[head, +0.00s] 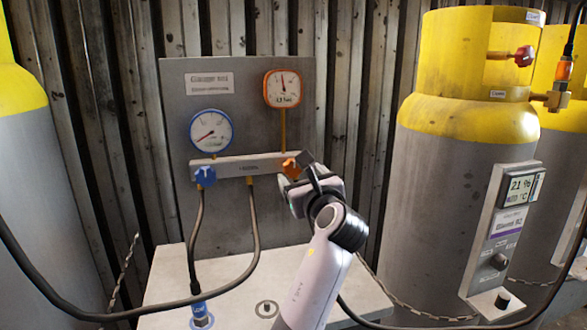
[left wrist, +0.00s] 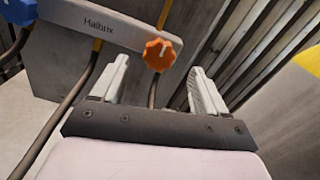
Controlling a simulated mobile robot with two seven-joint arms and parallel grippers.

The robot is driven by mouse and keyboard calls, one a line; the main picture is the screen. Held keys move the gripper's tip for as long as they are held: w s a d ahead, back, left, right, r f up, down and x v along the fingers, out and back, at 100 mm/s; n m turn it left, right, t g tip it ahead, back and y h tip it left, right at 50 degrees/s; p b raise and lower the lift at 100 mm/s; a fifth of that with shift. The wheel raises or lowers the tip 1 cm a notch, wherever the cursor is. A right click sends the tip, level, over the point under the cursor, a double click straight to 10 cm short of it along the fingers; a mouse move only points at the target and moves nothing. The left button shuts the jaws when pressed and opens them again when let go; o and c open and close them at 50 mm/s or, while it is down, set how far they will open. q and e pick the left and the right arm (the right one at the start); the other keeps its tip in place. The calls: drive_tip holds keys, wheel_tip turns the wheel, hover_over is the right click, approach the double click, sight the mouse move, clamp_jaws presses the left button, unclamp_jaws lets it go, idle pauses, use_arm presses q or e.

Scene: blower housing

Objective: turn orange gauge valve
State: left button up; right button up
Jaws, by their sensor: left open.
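The orange gauge valve (head: 291,166) is a lobed knob at the right end of the light manifold bar (head: 232,167), below the orange-rimmed gauge (head: 283,88). My left gripper (head: 292,190) is just in front of and below it, partly covering that end of the bar. In the left wrist view the orange knob (left wrist: 159,55) shows beyond and between the two fingertips of my left gripper (left wrist: 158,75). The fingers are apart with nothing between them, and I see no contact with the knob. My right gripper is not in view.
A blue valve knob (head: 205,176) and a blue-rimmed gauge (head: 211,131) sit on the bar's left. Dark hoses hang below it to a light bench (head: 165,272). A yellow-topped cylinder (head: 465,125) stands close on the right, with a chain in front.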

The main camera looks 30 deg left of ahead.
sight(294, 168)
use_arm(q)
drive_tip(key=shift+x, duration=2.75)
drive_tip(key=shift+s, duration=0.1)
drive_tip(key=c, duration=1.1)
